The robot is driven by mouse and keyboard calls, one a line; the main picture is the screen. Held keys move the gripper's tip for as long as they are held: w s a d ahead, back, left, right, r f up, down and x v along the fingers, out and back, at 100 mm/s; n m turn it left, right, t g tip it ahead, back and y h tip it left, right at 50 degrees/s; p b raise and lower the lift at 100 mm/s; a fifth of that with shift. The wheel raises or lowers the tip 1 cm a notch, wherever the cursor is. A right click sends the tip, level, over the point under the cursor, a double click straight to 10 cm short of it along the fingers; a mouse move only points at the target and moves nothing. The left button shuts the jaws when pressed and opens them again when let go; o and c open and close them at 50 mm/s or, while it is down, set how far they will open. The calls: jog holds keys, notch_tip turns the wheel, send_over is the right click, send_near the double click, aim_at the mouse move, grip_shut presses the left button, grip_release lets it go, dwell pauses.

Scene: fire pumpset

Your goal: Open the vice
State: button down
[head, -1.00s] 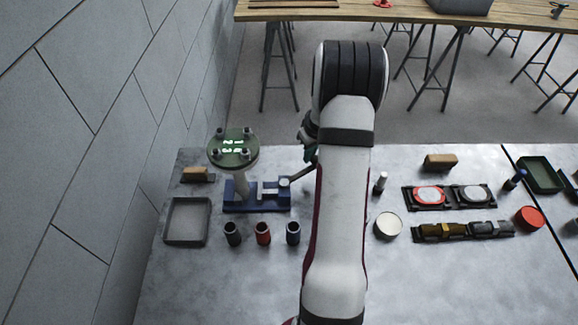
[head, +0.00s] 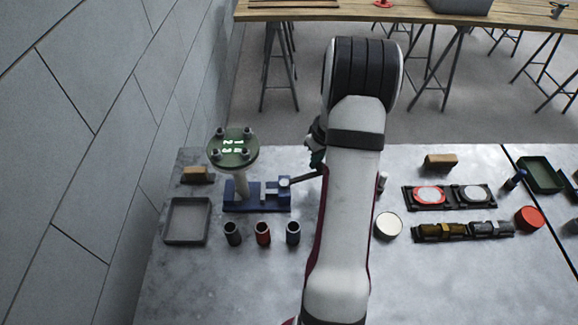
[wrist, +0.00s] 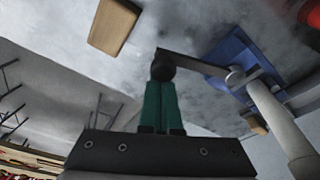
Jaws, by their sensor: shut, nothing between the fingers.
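The blue vice (head: 255,195) stands on the table at the left, with a pale post in it carrying a round green flange (head: 233,148) with several bolts and glowing digits. The vice's grey handle (head: 305,179) points right and slightly back towards my arm. In the wrist view the handle (wrist: 195,63) runs from the vice (wrist: 240,65) to a black knob (wrist: 163,66) at its end. My gripper (wrist: 160,84) has green fingers, shut together, with tips right at the knob; whether they touch it I cannot tell. In the head view my arm partly hides the gripper (head: 316,158).
Three small cups (head: 263,233) stand in front of the vice, and a grey tray (head: 187,221) lies at its left. A wooden block (head: 440,161), a round white-topped tin (head: 388,225) and a black holder (head: 450,196) are to the right of my arm.

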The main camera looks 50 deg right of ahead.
jog(key=shift+s+a, duration=0.2)
jog(key=shift+s, duration=0.55)
jog(key=shift+s+a, duration=0.25)
jog(key=shift+s, duration=0.2)
jog(key=shift+w, duration=0.1)
jog(key=shift+w+d, duration=0.4)
jog(key=shift+w, duration=0.15)
jog(key=shift+w+v, duration=0.25)
jog(key=shift+v, duration=0.9)
jog(key=shift+w+v, duration=0.2)
jog(key=shift+v, duration=0.95)
jog(key=shift+w+v, duration=0.25)
jog(key=shift+v, duration=0.85)
jog(key=shift+d+r, duration=0.2)
